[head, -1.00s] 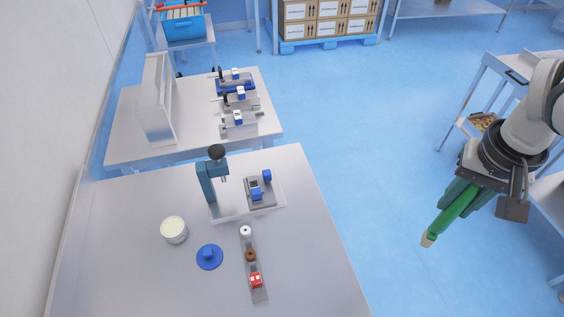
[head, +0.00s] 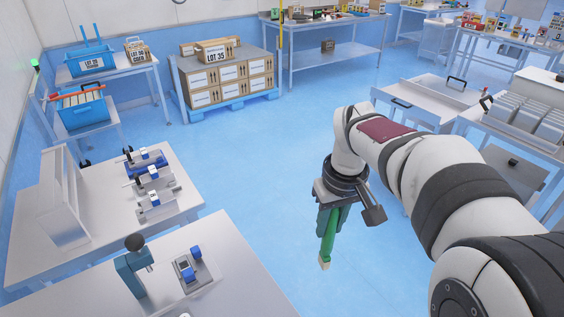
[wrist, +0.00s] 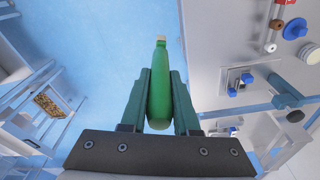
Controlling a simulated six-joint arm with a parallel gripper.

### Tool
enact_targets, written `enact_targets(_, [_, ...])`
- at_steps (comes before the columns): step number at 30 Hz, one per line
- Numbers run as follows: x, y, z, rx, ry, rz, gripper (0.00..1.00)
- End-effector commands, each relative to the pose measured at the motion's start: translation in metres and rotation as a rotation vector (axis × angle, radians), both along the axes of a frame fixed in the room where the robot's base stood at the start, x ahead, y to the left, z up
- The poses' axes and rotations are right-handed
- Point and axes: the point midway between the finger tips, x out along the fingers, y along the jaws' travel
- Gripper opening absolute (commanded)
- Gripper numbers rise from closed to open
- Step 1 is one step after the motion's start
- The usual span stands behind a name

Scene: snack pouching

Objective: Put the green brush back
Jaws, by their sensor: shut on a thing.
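The green brush (head: 328,240) is in my gripper (head: 329,222), held over open floor with its pale bristle end pointing down in the head view. In the wrist view the green brush (wrist: 160,88) lies between the two dark green fingers of my gripper (wrist: 158,88), its tan tip pointing away from the palm. The fingers are shut on its handle. The brush touches nothing else.
A grey table (head: 215,295) with a teal press (head: 135,272) and a small fixture (head: 190,272) stands at lower left. Another table (head: 100,238) with several clamp fixtures is behind it. Boxes (head: 228,75) are stacked at the back. A white cart (head: 425,105) stands right. The middle floor is clear.

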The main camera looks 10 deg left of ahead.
Motion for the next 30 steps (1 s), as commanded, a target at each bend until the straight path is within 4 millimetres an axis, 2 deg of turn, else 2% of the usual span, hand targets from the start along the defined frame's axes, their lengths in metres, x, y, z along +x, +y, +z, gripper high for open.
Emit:
enact_targets(1, [0.005,0.018,-0.009,-0.001,0.003,0.079,0.00])
enact_targets(3, [0.011,0.040,-0.019,0.001,0.000,0.181,0.00])
enact_targets(6, [0.015,0.060,-0.029,0.001,-0.002,0.274,0.00])
enact_targets(10, [0.014,0.088,-0.044,0.002,-0.002,0.309,0.00])
enact_targets(15, [0.011,0.141,-0.076,0.001,-0.002,0.309,0.00])
enact_targets(18, [0.010,0.165,-0.091,0.001,-0.003,0.306,0.00])
enact_targets(22, [0.010,0.180,-0.102,0.001,-0.003,0.302,0.00])
enact_targets(27, [0.010,0.181,-0.134,0.001,-0.001,0.300,0.00])
enact_targets(30, [0.010,0.181,-0.141,0.001,-0.004,0.300,0.00])
